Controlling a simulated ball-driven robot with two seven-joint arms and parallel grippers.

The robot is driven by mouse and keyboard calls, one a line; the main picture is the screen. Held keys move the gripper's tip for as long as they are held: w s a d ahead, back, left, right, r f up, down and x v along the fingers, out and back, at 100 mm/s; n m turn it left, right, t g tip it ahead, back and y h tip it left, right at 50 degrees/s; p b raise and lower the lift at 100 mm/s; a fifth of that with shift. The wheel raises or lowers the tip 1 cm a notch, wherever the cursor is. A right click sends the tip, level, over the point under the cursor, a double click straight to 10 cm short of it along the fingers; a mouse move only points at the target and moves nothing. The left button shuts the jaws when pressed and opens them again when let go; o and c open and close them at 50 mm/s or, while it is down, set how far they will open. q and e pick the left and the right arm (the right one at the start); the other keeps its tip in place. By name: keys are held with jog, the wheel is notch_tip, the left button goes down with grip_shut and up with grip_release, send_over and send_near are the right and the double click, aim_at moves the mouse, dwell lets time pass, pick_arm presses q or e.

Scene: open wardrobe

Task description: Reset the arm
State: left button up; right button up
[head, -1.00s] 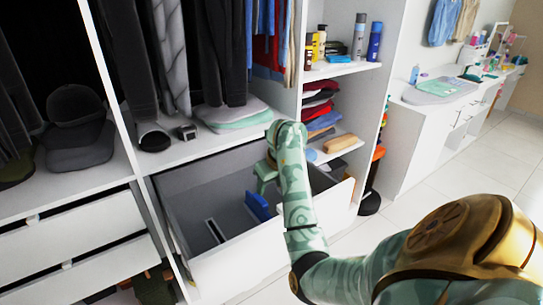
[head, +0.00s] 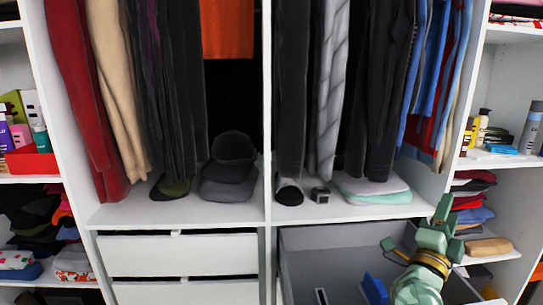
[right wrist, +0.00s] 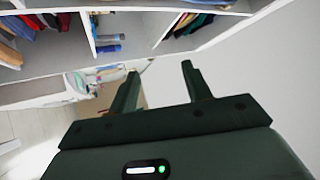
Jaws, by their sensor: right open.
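My right gripper (head: 392,247) is at the right of the head view, over the right end of the open grey drawer (head: 310,241). Its green wrist hides part of the drawer's right side. In the right wrist view the two fingers of my right gripper (right wrist: 160,72) stand apart with nothing between them. My left gripper is not in view. In the drawer lie a blue item (head: 374,288) and a dark flat item with a pale edge (head: 321,296).
The drawer juts out below the wardrobe shelf (head: 235,208). Folded clothes (head: 372,189) and caps (head: 230,170) lie on that shelf under hanging trousers. The right side shelves (head: 500,160) with bottles and clothes are close to my right arm. A closed drawer (head: 180,256) is at left.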

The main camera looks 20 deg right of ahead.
jog(key=w+a+f+n+t+y, duration=0.25)
jog(key=a+n+t+y, duration=0.25)
jog(key=a+n+y, duration=0.7)
jog(key=w+a+f+n+t+y, duration=0.1)
jog(key=a+f+n+t+y, duration=0.3)
jog(key=a+n+y, duration=0.75)
jog(key=s+a+f+n+g, duration=0.3)
jog(key=s+f+n+g, duration=0.15)
jog(key=f+n, duration=0.45)
jog(key=s+d+f+n+g+h, duration=0.1)
jog(key=s+d+f+g+h, duration=0.2)
jog(key=s+f+g+h, duration=0.25)
jog(key=s+d+f+n+g+h, duration=0.1)
jog(key=s+d+f+g+h, duration=0.2)
jog(key=s+f, duration=0.45)
jog(key=s+a+f+g+y, duration=0.2)
jog(key=f, duration=0.9)
jog(key=s+a+f+g+y, duration=0.1)
jog(key=s+a+f+y, duration=0.15)
jog(key=f, duration=0.95)
jog(key=s+f+m+g+y, duration=0.1)
jog(key=s+f+m+g, duration=0.2)
jog(key=s+f, duration=1.4)
jog(key=s+m, duration=0.1)
jog(key=s, duration=0.2)
jog(key=shift+s+f+b, duration=0.2)
jog(key=shift+s+b, duration=0.15)
jog(key=shift+s, duration=0.05)
